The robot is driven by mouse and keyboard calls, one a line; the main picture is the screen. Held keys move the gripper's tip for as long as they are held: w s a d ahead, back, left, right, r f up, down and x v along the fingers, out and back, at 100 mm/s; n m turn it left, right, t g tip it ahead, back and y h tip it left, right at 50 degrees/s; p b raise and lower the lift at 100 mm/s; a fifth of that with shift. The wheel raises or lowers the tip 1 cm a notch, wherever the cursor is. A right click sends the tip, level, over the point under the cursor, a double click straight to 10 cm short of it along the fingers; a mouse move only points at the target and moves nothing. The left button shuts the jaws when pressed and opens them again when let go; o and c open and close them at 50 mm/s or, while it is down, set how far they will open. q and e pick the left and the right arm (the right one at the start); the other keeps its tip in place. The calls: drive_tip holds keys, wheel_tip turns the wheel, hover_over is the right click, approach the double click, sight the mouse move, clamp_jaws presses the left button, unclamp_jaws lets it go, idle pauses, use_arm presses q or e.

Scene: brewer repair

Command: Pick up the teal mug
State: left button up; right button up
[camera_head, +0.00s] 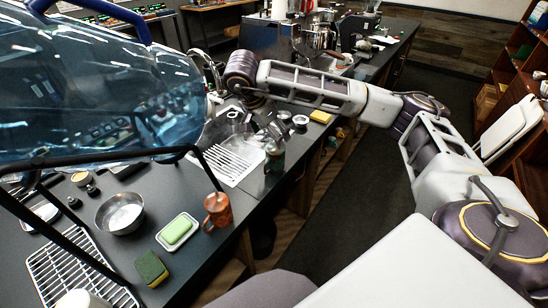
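A dark teal thing, apparently the teal mug (274,158), is on the counter's right side, in front of the slatted white drip tray. My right arm comes in from the right, and its gripper (270,134) points down just above and against the mug in the picture. The gripper's fingers overlap the mug's upper part, so I cannot tell whether they are closed on it or whether the mug is lifted. My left gripper is not in view.
A large blue water bottle (90,90) fills the upper left and hides much behind it. A copper mug (217,212), green soap (177,229), a sponge (151,268), a metal bowl (120,212) and a wire rack (75,272) occupy the near counter.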

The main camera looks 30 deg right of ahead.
sight(276, 148)
drive_tip(key=shift+x, duration=0.85)
drive_tip(key=shift+b+x, duration=0.45)
drive_tip(key=shift+x, duration=0.9)
drive_tip(key=x, duration=0.2)
drive_tip(key=shift+d+f, duration=0.15)
drive_tip(key=shift+f, duration=0.15)
drive_tip(key=shift+d+f, duration=0.15)
drive_tip(key=shift+f, duration=0.45)
drive_tip(key=shift+w+d+f, duration=0.15)
drive_tip(key=shift+f, duration=0.3)
drive_tip(key=p+x, duration=0.1)
drive_tip(key=x, duration=0.1)
drive_tip(key=shift+w+f, duration=0.2)
drive_tip(key=shift+f, duration=0.15)
drive_tip(key=shift+d+f, duration=0.25)
drive_tip(key=shift+f, duration=0.4)
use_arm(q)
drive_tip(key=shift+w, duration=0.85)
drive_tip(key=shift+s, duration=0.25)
use_arm(e)
drive_tip(key=shift+w, duration=0.1)
